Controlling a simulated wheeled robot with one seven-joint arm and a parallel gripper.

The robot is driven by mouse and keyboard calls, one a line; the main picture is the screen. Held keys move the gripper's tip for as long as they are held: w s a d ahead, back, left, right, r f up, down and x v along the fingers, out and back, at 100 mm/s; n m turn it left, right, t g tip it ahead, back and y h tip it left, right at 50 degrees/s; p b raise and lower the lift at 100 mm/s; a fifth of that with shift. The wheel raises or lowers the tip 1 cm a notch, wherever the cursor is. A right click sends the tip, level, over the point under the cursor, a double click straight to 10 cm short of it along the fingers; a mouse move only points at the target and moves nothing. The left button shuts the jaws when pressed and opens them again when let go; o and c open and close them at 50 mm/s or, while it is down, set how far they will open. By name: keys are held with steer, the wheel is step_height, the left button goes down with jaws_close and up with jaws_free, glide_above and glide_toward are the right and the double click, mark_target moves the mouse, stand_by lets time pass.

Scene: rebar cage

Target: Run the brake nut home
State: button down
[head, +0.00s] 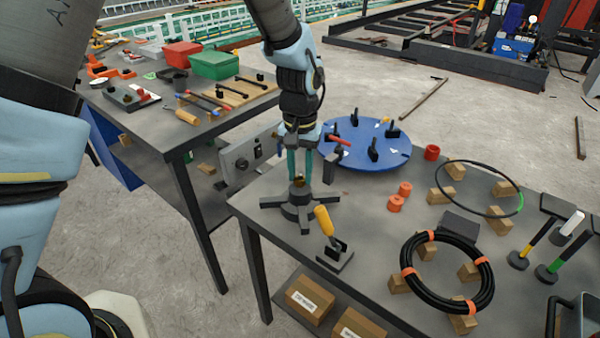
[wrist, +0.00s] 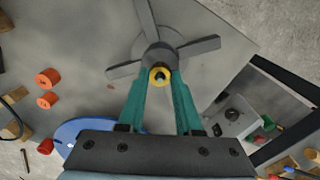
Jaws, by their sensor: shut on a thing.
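The brake nut (wrist: 160,76) shows in the wrist view as a yellow ring with a dark centre, at the top of a grey hub with flat radiating arms (wrist: 208,46). In the head view the hub with its arms (head: 298,207) stands at the near left corner of the right-hand table. My gripper (wrist: 160,80) points down over the hub, with its two green fingers on either side of the nut and shut on it. In the head view my gripper (head: 299,178) comes from above, and the nut is small there. The nut's thread is hidden.
A blue disc (head: 375,152) with black clamps lies just behind the hub. A yellow-handled toggle clamp (head: 325,222) stands close in front. A grey control box (head: 250,160) is to the left.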

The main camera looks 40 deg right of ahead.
mark_target(300, 177)
steer(key=m, duration=0.5)
steer(key=shift+m, duration=0.3)
steer(key=m+p, duration=0.1)
steer(key=m, duration=0.4)
steer(key=shift+r, duration=0.1)
steer(key=m+p, duration=0.2)
steer(key=m, duration=0.4)
steer(key=shift+m, duration=0.4)
steer(key=m+p, duration=0.2)
steer(key=m, duration=0.2)
steer(key=shift+m, duration=0.4)
steer(key=c, duration=0.6)
jaws_free()
step_height(300, 177, up, 11)
steer(key=shift+f+b, duration=0.15)
steer(key=shift+b, duration=0.75)
